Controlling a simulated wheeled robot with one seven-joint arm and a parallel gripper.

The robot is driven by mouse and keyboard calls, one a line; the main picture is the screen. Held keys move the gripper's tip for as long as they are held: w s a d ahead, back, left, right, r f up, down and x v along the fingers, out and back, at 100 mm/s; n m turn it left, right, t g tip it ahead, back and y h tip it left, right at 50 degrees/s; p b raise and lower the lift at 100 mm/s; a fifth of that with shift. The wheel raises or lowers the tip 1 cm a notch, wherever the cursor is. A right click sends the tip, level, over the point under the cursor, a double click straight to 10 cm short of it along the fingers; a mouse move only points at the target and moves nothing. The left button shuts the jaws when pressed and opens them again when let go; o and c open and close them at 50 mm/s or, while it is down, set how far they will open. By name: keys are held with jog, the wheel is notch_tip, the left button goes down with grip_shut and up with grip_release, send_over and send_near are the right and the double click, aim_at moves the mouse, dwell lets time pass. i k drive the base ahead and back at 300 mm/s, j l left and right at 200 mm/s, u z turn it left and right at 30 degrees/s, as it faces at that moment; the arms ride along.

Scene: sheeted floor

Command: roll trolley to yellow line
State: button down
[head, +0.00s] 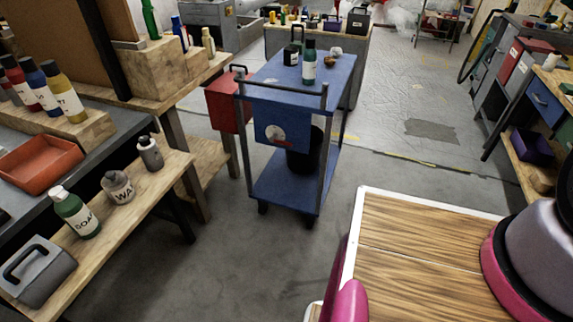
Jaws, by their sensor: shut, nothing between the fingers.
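The blue trolley (315,69) stands upright on the floor in the upper middle of the head view. Its dark push handle (283,90) is on the side nearer me. Its top carries a green bottle (309,66) and several small items. A black bin (304,150) stands on its lower shelf (268,187). A thin yellow line (420,164) runs across the floor to the right of the trolley and slants down to the right; part of it is hidden behind the trolley. My gripper is not in view.
A wooden bench (112,228) with bottles lines the left side. A red box (225,104) is close to the trolley's left. Another bench (350,50) stands behind the trolley, and a workbench (548,100) is at right. Grey floor (400,100) is open right of the trolley.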

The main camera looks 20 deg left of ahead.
aim_at(282, 105)
jog(key=i+j+u, duration=0.15)
jog(key=u, duration=0.25)
jog(key=i+u, duration=0.15)
jog(key=u, duration=0.2)
jog(key=i+u, duration=0.2)
jog(key=u, duration=0.2)
